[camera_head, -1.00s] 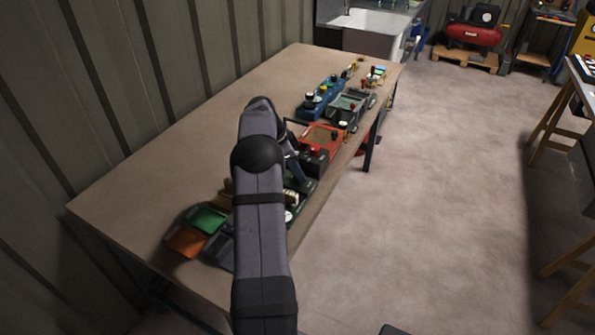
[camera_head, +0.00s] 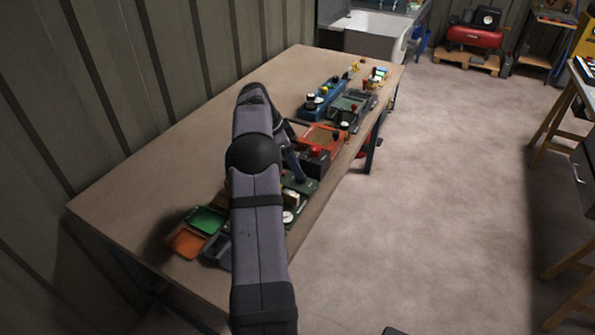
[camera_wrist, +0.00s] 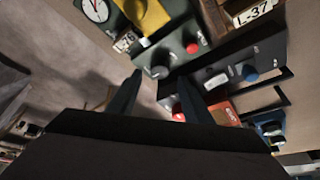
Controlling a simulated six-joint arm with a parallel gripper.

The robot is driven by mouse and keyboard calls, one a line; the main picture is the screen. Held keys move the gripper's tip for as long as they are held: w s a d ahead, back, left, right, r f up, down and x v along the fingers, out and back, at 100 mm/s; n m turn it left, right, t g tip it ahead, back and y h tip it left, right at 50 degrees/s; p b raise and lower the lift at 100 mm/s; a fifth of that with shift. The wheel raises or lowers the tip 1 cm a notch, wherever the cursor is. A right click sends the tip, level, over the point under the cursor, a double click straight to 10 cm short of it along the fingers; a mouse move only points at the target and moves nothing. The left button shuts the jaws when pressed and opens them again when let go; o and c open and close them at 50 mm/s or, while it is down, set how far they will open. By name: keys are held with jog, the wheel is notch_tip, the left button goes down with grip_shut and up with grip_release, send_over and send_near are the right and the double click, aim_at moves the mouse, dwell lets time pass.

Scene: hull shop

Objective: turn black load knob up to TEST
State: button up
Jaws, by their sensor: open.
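A grey-green panel (camera_wrist: 172,50) with a red knob (camera_wrist: 192,48) and a dark round knob (camera_wrist: 158,71) shows at the top middle of the wrist view. The dark knob looks like the black load knob; its lettering is too small to read. My gripper (camera_wrist: 160,76) is open and empty. In the wrist view its two fingertips appear on either side of the dark knob, apart from it; how far above it they are I cannot tell. In the head view my arm hides most of this panel and my fingers.
A white dial gauge (camera_wrist: 97,10) and a yellow part (camera_wrist: 148,16) lie beside the panel. Green (camera_head: 207,219) and orange (camera_head: 186,241) trays stand at the near end. The bench's left half (camera_head: 170,165) is clear.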

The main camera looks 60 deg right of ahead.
jog(key=shift+v, duration=1.75)
jog(key=w+a+n+t, duration=0.1)
jog(key=w+a+n, duration=0.3)
jog(key=a, duration=0.5)
jog(key=w+a+n+t+y, duration=0.1)
jog(key=w+a+n, duration=0.2)
jog(key=a+n, duration=0.35)
jog(key=w+a+n+t, duration=0.1)
jog(key=w+a+n, duration=0.25)
jog(key=a, duration=0.75)
jog(key=s+a+f+n, duration=0.1)
jog(key=s+a+n, duration=0.3)
jog(key=a, duration=0.4)
jog(key=s+a+f+n+y+p, duration=0.1)
jog(key=s+a+n, duration=0.3)
jog(key=a, duration=0.4)
jog(key=s+a+f+n+y+p, duration=0.1)
jog(key=s+a+f+n, duration=0.1)
jog(key=s+a+n, duration=0.3)
jog(key=s+a, duration=0.1)
jog(key=a, duration=0.3)
jog(key=shift+s+f, duration=0.15)
jog(key=shift+f, duration=0.05)
jog(key=shift+f, duration=0.1)
